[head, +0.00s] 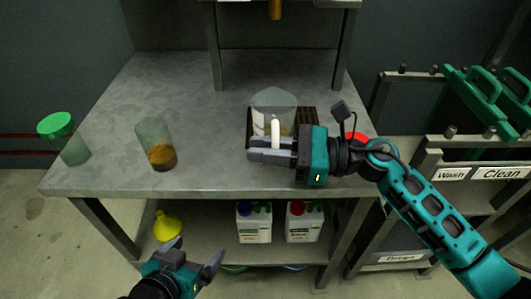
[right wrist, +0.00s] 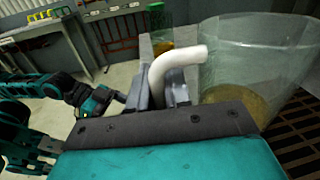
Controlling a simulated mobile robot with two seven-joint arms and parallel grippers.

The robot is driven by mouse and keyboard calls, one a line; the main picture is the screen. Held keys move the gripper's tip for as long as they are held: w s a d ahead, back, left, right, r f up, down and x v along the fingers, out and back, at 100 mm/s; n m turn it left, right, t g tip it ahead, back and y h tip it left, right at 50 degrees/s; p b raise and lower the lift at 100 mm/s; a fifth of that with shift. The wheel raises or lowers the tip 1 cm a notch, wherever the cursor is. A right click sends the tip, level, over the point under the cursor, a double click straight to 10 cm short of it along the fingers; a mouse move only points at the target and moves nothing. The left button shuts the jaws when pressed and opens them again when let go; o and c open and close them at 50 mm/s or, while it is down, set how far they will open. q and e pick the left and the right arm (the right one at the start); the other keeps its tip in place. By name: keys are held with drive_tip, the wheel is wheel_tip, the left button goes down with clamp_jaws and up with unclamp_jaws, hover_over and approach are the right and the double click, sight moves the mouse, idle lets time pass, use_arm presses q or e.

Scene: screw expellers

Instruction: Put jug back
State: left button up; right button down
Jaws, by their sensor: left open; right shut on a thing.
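A clear jug (head: 273,100) with a white handle stands over the dark slatted grate at the right of the table; some yellowish-brown content shows low in it. My right gripper (head: 272,145) is shut on the jug's white handle. In the right wrist view the jug (right wrist: 262,65) is at the right and its curved white handle (right wrist: 180,58) runs down between the fingers. I cannot tell whether the jug's base touches the grate. My left gripper (head: 195,258) is open and empty, low in front of the table.
A clear beaker with amber liquid (head: 156,145) stands at the table's left, near a green-lidded clear container (head: 74,148). A yellow funnel (head: 167,226) and two white canisters (head: 254,222) sit on the lower shelf. A rack (head: 470,160) with green-handled items stands right. The table's middle is clear.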

drive_tip(key=shift+f, duration=0.4)
drive_tip(key=c, duration=1.1)
unclamp_jaws()
drive_tip(key=shift+r, duration=0.25)
drive_tip(key=d, duration=0.3)
drive_tip(key=s+d, duration=0.1)
drive_tip(key=d, duration=0.7)
drive_tip(key=shift+s+d+f, duration=0.1)
drive_tip(key=shift+s+d, duration=0.05)
drive_tip(key=shift+s, duration=0.15)
drive_tip(key=shift+d, duration=0.3)
